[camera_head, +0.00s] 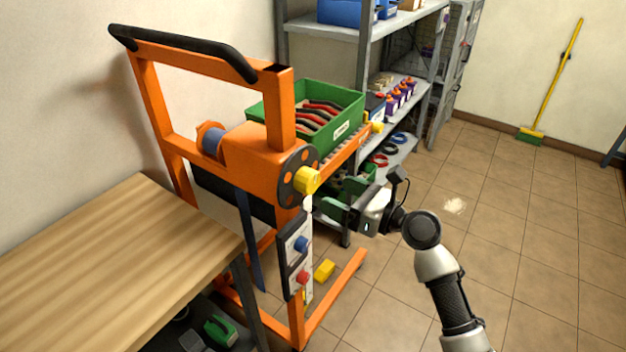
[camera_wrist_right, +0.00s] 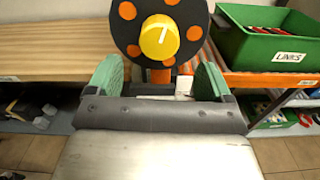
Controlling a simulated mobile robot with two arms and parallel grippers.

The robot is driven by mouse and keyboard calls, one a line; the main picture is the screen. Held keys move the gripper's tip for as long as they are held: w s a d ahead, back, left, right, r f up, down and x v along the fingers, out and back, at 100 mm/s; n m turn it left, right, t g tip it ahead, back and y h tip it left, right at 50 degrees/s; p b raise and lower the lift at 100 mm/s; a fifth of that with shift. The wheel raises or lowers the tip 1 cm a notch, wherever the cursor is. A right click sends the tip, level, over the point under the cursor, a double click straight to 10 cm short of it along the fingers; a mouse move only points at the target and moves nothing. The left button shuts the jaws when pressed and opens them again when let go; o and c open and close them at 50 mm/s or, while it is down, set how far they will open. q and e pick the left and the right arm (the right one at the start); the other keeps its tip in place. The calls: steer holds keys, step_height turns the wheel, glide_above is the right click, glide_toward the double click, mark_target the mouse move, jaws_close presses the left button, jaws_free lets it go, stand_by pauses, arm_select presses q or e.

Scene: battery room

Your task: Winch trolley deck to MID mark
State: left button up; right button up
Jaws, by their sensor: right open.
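The orange winch trolley (camera_head: 280,152) stands left of centre in the head view, with a black handle on top. Its winch has a blue drum (camera_head: 211,141) and a dark disc (camera_head: 294,176) with orange spots and a yellow knob (camera_head: 307,181). The disc (camera_wrist_right: 130,42) and knob (camera_wrist_right: 159,38) also show in the right wrist view. The roller deck (camera_head: 347,150) carries a green crate (camera_head: 347,122) labelled LINKS. No MID mark is legible. My right gripper (camera_head: 350,200) has green pads. In the wrist view it (camera_wrist_right: 160,80) is open and empty, facing the knob, apart from it. My left gripper is not in view.
A wooden bench (camera_head: 110,265) stands at left, close to the trolley. A control panel (camera_head: 296,255) with blue and red knobs is on the trolley's post. A yellow block (camera_head: 324,270) sits low by its base. Shelving (camera_head: 371,40) stands behind.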

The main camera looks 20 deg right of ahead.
mark_target(314, 185)
steer(key=x, duration=0.8)
steer(key=shift+w+a+p, duration=0.15)
steer(key=shift+p, duration=0.2)
steer(key=c, duration=0.9)
